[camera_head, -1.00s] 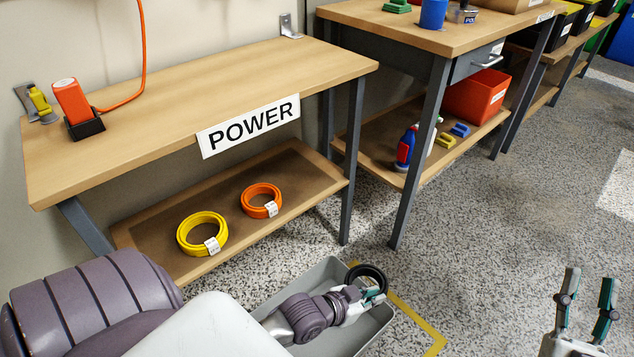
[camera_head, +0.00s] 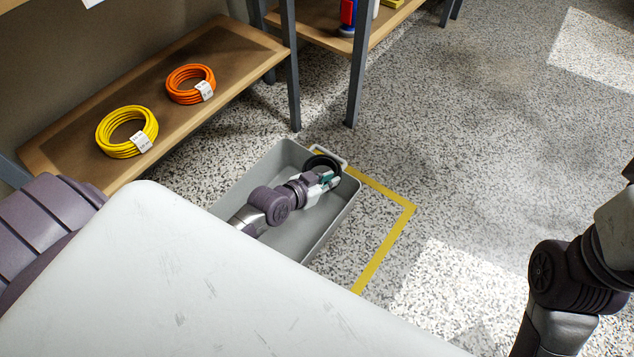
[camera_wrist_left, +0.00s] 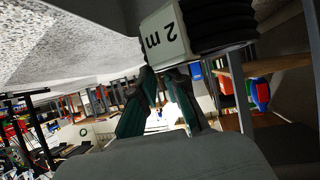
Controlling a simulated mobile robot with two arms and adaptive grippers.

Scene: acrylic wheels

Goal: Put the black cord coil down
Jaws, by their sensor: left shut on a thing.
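The black cord coil (camera_head: 320,162) is at the far end of a grey bin (camera_head: 348,205) in the head view. My left gripper (camera_head: 328,181) is shut on it, with the arm reaching over the bin. In the left wrist view the coil (camera_wrist_left: 222,25) fills the top, with a white "2 m" label, above the teal-lined fingers (camera_wrist_left: 163,85). I cannot tell whether the coil touches the bin.
Yellow tape (camera_head: 385,248) marks the floor right of the bin. A yellow coil (camera_head: 107,145) and an orange coil (camera_head: 172,88) lie on the low shelf (camera_head: 75,155). Table legs stand behind the bin. The floor to the right is clear.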

